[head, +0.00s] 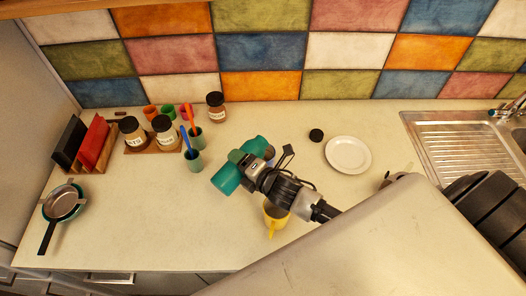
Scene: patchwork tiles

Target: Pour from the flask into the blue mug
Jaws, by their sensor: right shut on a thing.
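A teal flask (226,180) is in my right gripper (246,164), which is shut around its middle. The flask is tilted, with one end toward the lower left and the other toward the upper right; its mouth is hard to make out. A yellow mug (271,226) stands on the counter just below my right wrist, partly hidden by the arm. My left gripper is not in view.
A black round lid (316,135) and a white plate (348,155) lie to the right. Two greenish cups (195,161) holding utensils, labelled jars (165,133) and a pan (62,204) are left. A sink (455,140) is far right. The front-left counter is clear.

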